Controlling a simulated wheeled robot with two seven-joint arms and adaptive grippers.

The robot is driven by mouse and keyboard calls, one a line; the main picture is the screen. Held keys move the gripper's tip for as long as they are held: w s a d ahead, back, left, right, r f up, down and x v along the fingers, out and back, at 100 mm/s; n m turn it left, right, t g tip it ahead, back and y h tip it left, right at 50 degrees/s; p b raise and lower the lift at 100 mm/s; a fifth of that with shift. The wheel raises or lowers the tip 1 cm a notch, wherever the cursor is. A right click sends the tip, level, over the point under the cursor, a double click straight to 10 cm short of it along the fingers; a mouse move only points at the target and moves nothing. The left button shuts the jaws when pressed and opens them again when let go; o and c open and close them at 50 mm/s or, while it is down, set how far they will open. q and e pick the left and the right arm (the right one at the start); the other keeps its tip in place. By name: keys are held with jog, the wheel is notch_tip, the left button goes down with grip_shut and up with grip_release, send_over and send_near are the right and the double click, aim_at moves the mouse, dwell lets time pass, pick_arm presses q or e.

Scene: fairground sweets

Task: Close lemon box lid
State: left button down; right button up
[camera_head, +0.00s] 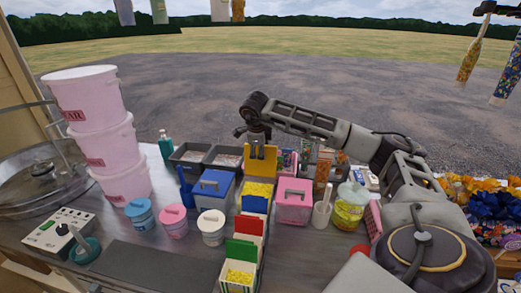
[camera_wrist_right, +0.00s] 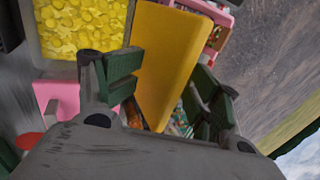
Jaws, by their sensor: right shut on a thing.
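The lemon box holds yellow sweets (camera_head: 257,189), which also show at the upper left of the right wrist view (camera_wrist_right: 85,25). Its yellow lid (camera_head: 262,160) stands raised, roughly upright, at the back of the box. In the right wrist view the lid (camera_wrist_right: 165,60) fills the space between my green-padded fingers. My right gripper (camera_head: 258,140) reaches down from above and is shut on the lid's upper edge. The fingertip contact is partly hidden in the head view. My left gripper is in neither view.
Boxes with raised blue, red (camera_head: 249,225) and green (camera_head: 240,252) lids stand in front. A blue-lidded box (camera_head: 214,184) is left, a pink box (camera_head: 293,202) right. Pink tubs (camera_head: 90,95) are stacked far left. A dark mat (camera_head: 150,268) leaves clear space at front left.

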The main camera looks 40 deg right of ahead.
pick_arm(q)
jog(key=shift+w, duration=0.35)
pick_arm(e)
jog(key=shift+s+f, duration=0.1)
jog(key=shift+f, duration=0.15)
jog(key=shift+a, duration=0.1)
